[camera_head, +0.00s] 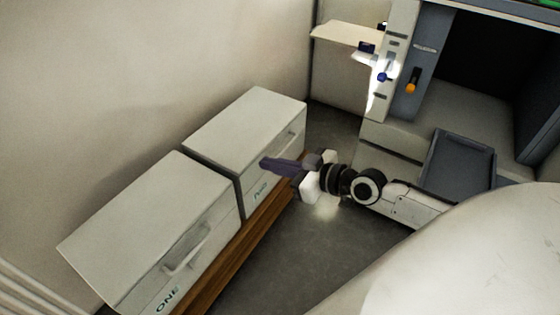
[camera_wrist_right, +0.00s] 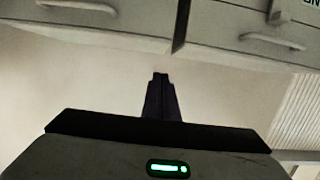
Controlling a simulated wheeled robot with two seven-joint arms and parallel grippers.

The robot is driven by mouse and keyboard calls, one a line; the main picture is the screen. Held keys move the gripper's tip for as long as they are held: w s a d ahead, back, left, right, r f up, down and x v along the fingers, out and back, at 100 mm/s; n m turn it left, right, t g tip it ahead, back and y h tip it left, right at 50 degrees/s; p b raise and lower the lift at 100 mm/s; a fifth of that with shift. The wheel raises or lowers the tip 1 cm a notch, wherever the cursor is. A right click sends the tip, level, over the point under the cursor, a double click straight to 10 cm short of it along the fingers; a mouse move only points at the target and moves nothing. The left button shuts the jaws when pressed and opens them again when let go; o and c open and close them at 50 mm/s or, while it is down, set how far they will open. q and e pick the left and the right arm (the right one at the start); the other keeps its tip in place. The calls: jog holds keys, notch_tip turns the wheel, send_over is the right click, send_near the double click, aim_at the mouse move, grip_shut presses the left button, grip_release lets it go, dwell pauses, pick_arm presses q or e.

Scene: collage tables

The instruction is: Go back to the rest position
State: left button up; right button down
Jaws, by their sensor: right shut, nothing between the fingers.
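My right gripper (camera_head: 268,163) reaches in from the right in the head view, pointing left toward the white drawer box marked in green (camera_head: 245,130). Its dark fingers are together with nothing between them. The same closed fingers show in the right wrist view (camera_wrist_right: 161,78), below the two drawer fronts. In the head view the fingertips overlap the front of the far box; I cannot tell whether they touch it. My left gripper is not in view.
A second white box (camera_head: 150,225), marked ONE, stands nearer on the same wooden bench (camera_head: 235,255). Both drawers look shut. At the right are a grey tray (camera_head: 460,160) and a cabinet (camera_head: 405,60) with an orange-handled item (camera_head: 412,82). Grey floor (camera_head: 335,245) lies open below the arm.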

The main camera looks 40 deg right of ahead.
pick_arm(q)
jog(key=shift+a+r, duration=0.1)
pick_arm(e)
jog(key=shift+v, duration=1.2)
